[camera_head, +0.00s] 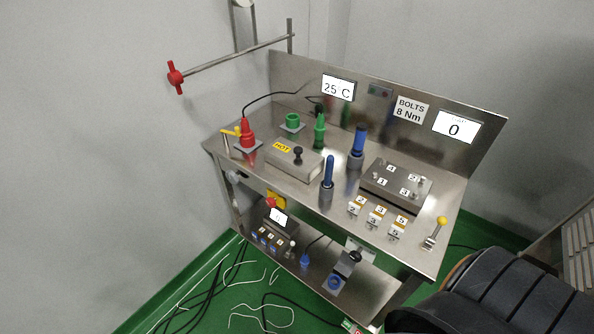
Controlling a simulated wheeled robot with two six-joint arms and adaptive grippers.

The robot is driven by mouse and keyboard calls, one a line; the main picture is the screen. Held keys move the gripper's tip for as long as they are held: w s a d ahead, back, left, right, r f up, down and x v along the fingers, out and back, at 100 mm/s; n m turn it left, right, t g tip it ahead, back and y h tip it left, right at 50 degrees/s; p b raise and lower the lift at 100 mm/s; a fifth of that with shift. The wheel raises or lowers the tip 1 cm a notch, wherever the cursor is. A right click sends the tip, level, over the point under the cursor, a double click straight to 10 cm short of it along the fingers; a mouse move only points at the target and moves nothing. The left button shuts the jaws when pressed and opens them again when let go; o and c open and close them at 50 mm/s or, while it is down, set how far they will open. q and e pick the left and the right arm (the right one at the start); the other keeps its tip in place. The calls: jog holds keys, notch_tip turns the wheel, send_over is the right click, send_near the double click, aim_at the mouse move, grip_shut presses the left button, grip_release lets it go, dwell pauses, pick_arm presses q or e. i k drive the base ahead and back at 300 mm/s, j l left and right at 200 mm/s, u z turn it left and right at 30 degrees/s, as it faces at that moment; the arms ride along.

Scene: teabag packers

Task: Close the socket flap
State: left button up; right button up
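A blue ring-shaped socket (334,283) sits on a grey plate on the lower shelf of the steel bench. A grey block with a black round part (354,257) stands beside it; I cannot tell whether this is a flap. A blue plug (305,260) on a dark cable is to its left. On the bench top are a green ring-shaped socket (292,121), a green plug (319,131) and a red plug (247,133) with a yellow handle beside it. No flap is clearly recognisable at this size. Neither of my grippers is in view.
The steel bench (225,150) also carries a box marked HOT (294,162), blue-handled tools (328,173), a numbered bolt plate (398,186) and a yellow-knobbed lever (441,221). Cables lie on the green floor. A dark ribbed object (500,295) fills the lower right.

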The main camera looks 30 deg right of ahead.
aim_at(345, 265)
jog(key=k+l, duration=0.15)
jog(key=l, duration=0.25)
jog(key=k+l, duration=0.15)
jog(key=l, duration=0.2)
jog(key=k+l, duration=0.1)
jog(key=l, duration=0.3)
